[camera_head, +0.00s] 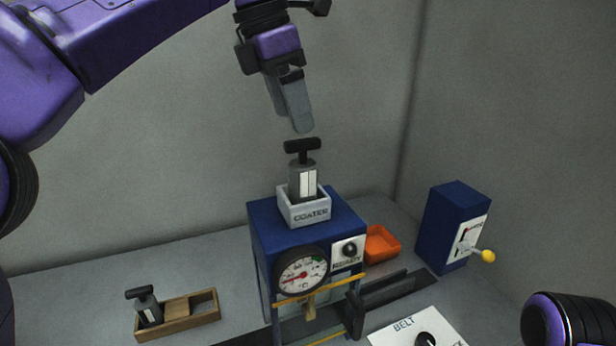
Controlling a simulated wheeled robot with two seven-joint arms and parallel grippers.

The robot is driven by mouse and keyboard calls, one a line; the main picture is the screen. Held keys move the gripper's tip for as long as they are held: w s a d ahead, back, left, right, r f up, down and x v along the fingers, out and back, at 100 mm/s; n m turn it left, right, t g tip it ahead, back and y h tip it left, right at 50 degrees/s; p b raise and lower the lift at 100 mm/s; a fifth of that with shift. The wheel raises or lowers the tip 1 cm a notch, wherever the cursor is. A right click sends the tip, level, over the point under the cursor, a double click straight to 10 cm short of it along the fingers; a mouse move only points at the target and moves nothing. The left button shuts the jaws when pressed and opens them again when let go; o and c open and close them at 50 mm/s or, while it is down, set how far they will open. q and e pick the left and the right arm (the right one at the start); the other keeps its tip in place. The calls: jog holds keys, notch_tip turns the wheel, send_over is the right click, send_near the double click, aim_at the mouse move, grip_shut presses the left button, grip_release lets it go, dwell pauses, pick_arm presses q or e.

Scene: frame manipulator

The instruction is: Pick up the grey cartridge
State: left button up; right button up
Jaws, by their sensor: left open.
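A grey cartridge (303,183) with a black T-shaped handle and a white label stands upright in the white holder (304,213), marked COATER, on top of the blue machine (270,226). A second grey cartridge (149,309) with a black T-handle leans slightly in the left end of the wooden tray (207,311) at the lower left. My left gripper (301,125) is open and points down, just above the handle of the cartridge in the holder, apparently not touching it. Its fingers overlap in this view. My right gripper is not in view; part of my right arm shows at lower right.
The blue machine carries a round gauge (301,272) and a READY knob (349,249). An orange bin (382,243) is behind it to the right. A blue lever box (452,227) with a yellow knob stands further right. A BELT panel (408,334) lies in front.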

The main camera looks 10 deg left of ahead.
aim_at(303, 150)
pick_arm(q)
jog(key=b+x, duration=0.2)
jog(key=x, duration=0.6)
jog(key=shift+f, duration=0.35)
jog(key=shift+d+f, duration=0.15)
jog(key=shift+f, duration=0.2)
jog(key=c, duration=1.3)
